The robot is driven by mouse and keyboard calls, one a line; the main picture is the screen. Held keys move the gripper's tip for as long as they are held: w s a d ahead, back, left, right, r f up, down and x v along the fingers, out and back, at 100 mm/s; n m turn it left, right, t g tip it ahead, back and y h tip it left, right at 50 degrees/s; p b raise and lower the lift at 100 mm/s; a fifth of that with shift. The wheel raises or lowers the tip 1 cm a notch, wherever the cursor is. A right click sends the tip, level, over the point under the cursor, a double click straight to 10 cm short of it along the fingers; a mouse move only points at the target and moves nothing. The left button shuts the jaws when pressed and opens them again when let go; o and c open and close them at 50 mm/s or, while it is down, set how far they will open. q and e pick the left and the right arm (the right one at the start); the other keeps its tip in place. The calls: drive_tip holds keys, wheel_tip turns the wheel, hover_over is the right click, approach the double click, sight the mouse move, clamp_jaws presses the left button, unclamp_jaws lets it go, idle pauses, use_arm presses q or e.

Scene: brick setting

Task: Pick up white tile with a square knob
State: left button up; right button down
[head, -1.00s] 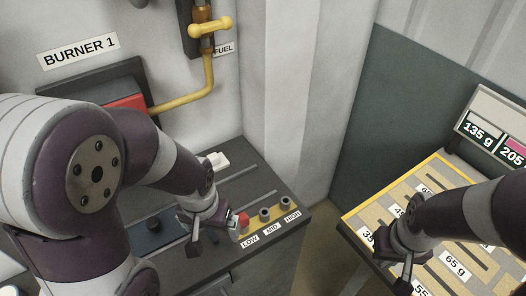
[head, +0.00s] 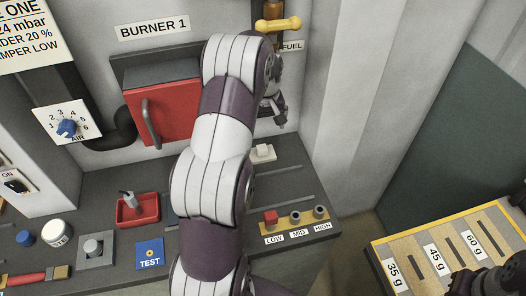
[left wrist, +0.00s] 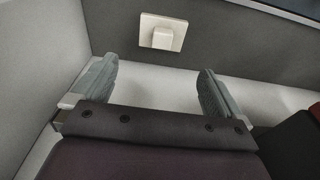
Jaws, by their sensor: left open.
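The white tile with a square knob (head: 263,153) lies on the dark bench near the back wall in the head view. It also shows in the left wrist view (left wrist: 163,32), flat on the grey surface beyond the fingers. My left gripper (head: 276,108) hangs above and just beyond the tile in the head view, partly behind my own arm. In the left wrist view its two fingers (left wrist: 158,92) are wide apart, with nothing between them. My right gripper (head: 480,284) shows only in part at the lower right edge, so its jaws cannot be made out.
The yellow valve handle (head: 278,24) and pipe are close above the left gripper. A red burner door (head: 163,110) is left of my arm. A red peg (head: 271,217) stands by the LOW label.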

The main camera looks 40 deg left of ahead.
sight(262, 147)
use_arm(q)
drive_tip(key=f+p, duration=0.1)
drive_tip(key=f, duration=0.3)
drive_tip(key=a+f+p, duration=0.1)
drive_tip(key=f, duration=0.3)
drive_tip(key=f+p, duration=0.1)
drive_tip(key=f, duration=0.3)
drive_tip(key=shift+w+a, duration=0.15)
drive_tip(key=shift+w, duration=0.1)
drive_tip(key=shift+w+f, duration=0.1)
drive_tip(key=shift+f, duration=0.1)
drive_tip(key=shift+r, duration=0.1)
drive_tip(key=c, duration=0.8)
